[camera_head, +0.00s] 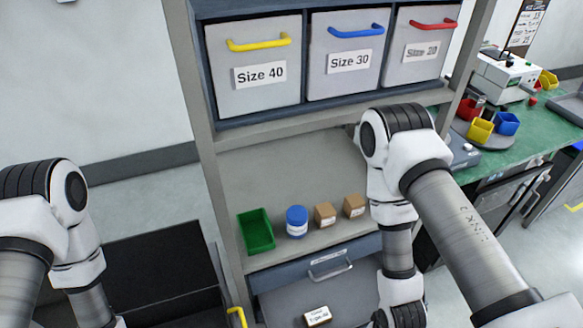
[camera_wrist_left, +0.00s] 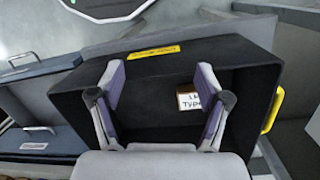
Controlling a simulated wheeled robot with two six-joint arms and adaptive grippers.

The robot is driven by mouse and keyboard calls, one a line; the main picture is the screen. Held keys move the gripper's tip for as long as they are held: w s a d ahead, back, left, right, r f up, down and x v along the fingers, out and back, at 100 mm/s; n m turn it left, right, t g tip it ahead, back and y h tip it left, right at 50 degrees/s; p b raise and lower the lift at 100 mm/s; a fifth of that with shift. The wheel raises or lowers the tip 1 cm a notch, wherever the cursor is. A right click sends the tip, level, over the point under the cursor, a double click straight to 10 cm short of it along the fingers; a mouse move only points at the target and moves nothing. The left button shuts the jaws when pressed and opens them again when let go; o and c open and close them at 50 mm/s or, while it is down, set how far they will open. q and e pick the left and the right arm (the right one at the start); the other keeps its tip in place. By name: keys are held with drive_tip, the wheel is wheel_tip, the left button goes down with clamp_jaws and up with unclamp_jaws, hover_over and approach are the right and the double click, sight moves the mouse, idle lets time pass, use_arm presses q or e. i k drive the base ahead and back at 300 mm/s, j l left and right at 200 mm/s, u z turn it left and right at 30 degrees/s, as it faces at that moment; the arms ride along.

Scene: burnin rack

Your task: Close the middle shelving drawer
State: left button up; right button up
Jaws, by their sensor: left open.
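In the head view a blue-grey drawer front (camera_head: 290,275) with a metal handle (camera_head: 330,272) sits under the shelf of the rack. Below it a grey surface holds a small labelled box (camera_head: 317,316); I cannot tell whether this surface is an open drawer. In the left wrist view two blue-grey fronts with handles, an upper one (camera_wrist_left: 45,72) and a lower one (camera_wrist_left: 60,142), show at the left. I cannot tell which is the middle drawer. My left gripper (camera_wrist_left: 161,82) is open and empty over a black crate (camera_wrist_left: 70,100). My right gripper is out of view.
A green bin (camera_head: 256,232), a blue jar (camera_head: 297,222) and brown boxes (camera_head: 325,215) stand on the shelf. My right arm crosses the rack's right side.

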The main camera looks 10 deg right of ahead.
sight(351, 296)
drive_tip(key=k+j+z, duration=0.1)
drive_tip(key=z, duration=0.35)
drive_tip(key=k+z, duration=0.15)
drive_tip(key=z, duration=0.25)
drive_tip(key=k+z, duration=0.2)
drive_tip(key=z, duration=0.25)
